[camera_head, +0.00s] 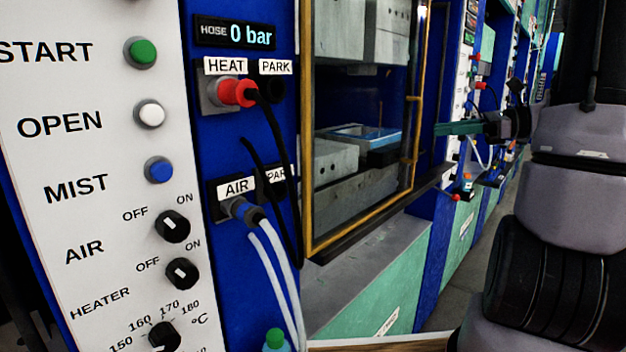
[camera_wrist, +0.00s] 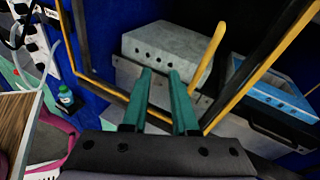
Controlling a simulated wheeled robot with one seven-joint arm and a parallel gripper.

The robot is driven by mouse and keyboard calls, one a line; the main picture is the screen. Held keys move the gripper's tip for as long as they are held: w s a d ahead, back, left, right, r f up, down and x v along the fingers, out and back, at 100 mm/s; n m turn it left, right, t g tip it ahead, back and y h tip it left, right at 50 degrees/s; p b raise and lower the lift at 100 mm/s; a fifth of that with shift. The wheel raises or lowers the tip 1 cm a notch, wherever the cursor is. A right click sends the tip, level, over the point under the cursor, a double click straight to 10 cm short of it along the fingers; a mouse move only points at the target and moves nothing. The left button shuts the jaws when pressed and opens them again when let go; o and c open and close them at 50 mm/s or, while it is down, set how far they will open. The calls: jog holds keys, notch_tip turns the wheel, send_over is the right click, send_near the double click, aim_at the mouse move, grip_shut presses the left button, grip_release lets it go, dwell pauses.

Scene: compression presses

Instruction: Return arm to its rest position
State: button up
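My gripper (camera_head: 440,128) is at the right in the head view, its green fingers pointing left towards the press door's right edge. In the wrist view my gripper (camera_wrist: 159,74) shows two green fingers apart, with nothing seen held between them. The yellow-framed press door (camera_head: 307,130) is in front of the press chamber. Its yellow handle (camera_wrist: 212,68) is just right of the fingers in the wrist view; they look apart from it, though depth is hard to judge. My arm fills the right side of the head view.
A white control panel (camera_head: 75,160) and the blue panel with a red HEAT plug (camera_head: 236,92) and AIR plug (camera_head: 240,209) stand at left, cables hanging. A blue tray (camera_head: 366,134) lies in the press. A bottle (camera_wrist: 66,97) stands left. More presses line the right.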

jog(key=s+a+n+g+h, duration=0.5)
jog(key=s+a+n+h, duration=0.1)
jog(key=s+a+n, duration=0.35)
jog(key=s+r+n+t+h, duration=0.1)
jog(key=n+t+h, duration=0.1)
jog(key=s+r+n+t+h, duration=0.1)
jog(key=n+h, duration=0.1)
jog(key=n, duration=0.1)
jog(key=s+r+n+t+h, duration=0.1)
jog(key=n+t+h, duration=0.1)
jog(key=shift+s+d+r+n+t+h, duration=0.25)
jog(key=shift+s+d+n+t+h, duration=0.05)
jog(key=shift+n, duration=0.05)
dwell(1.2)
